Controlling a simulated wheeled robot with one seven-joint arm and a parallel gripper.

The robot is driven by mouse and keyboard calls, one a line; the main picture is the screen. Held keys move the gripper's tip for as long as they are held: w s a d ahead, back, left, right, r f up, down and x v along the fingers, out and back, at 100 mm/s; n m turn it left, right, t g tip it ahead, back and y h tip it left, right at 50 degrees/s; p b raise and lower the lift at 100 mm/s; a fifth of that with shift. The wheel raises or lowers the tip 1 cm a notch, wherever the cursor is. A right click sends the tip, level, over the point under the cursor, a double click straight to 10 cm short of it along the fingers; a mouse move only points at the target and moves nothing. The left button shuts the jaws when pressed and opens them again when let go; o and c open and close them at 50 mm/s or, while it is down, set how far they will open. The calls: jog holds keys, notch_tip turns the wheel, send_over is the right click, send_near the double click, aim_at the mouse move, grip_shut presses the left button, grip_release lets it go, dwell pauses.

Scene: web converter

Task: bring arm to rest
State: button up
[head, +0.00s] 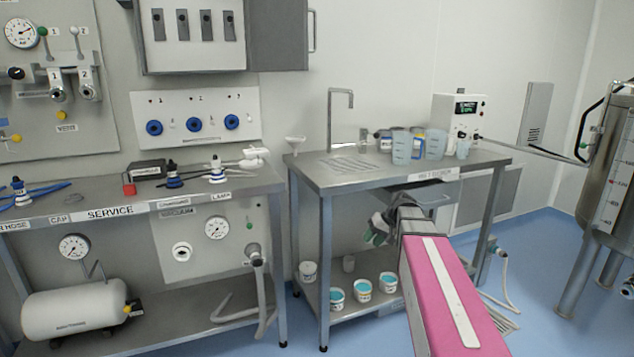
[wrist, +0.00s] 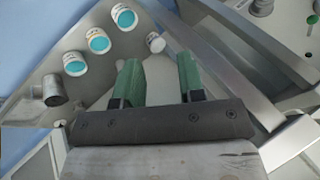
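My gripper (head: 378,228) is in front of the steel sink table (head: 325,177), just below its top, at the end of my pink arm. In the wrist view my gripper (wrist: 160,80) shows two green fingers set well apart. Nothing is seen between them except a pale surface behind. Part of the gripper is hidden by my wrist in the head view.
Several tubs with teal contents (head: 362,287) stand on the lower shelf; they also show in the wrist view (wrist: 98,41). Blue measuring jugs (head: 403,147) stand on the table top. A service bench (head: 110,212) is at left, a steel tank (head: 608,170) at right.

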jog(key=s+a+f+m+g+h, duration=0.1)
jog(key=s+f+h, duration=0.5)
jog(key=s+f, duration=1)
jog(key=shift+s+f+g, duration=0.25)
jog(key=shift+s+g, duration=0.05)
jog(key=shift+s, duration=0.85)
